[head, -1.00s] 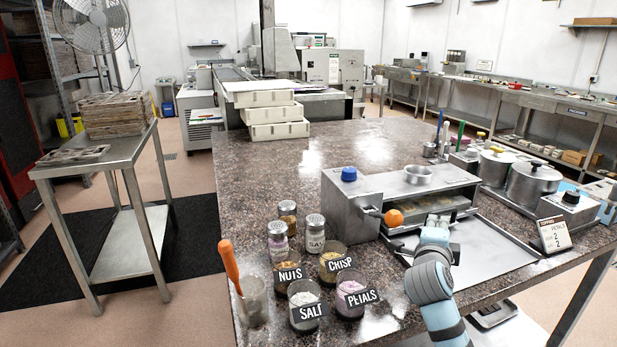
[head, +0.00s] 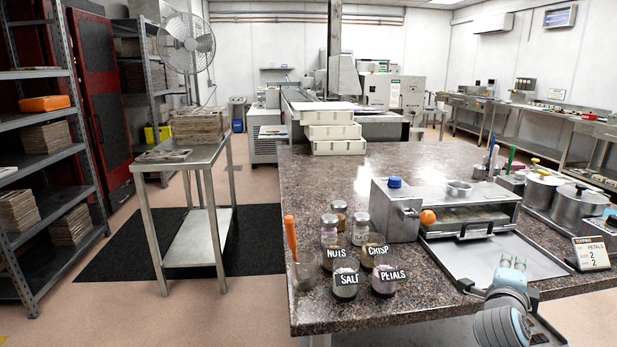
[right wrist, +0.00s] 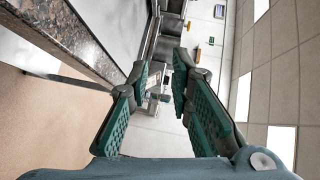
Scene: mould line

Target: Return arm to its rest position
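My right gripper (head: 508,268) is at the near right edge of the granite counter (head: 330,312), by the front of the steel tray. In the right wrist view its two green-padded fingers (right wrist: 160,92) stand apart with nothing between them. The counter edge shows at the upper left of that view. My right arm comes in from the bottom right of the head view. My left gripper does not show in any view.
A steel tray (head: 480,262) lies before a metal machine (head: 470,215) with an orange knob. Cups labelled nuts, crisp, salt (head: 346,281) and petals (head: 387,279) stand at the counter's near left. A topping sign (head: 590,253) and pots (head: 578,207) stand right.

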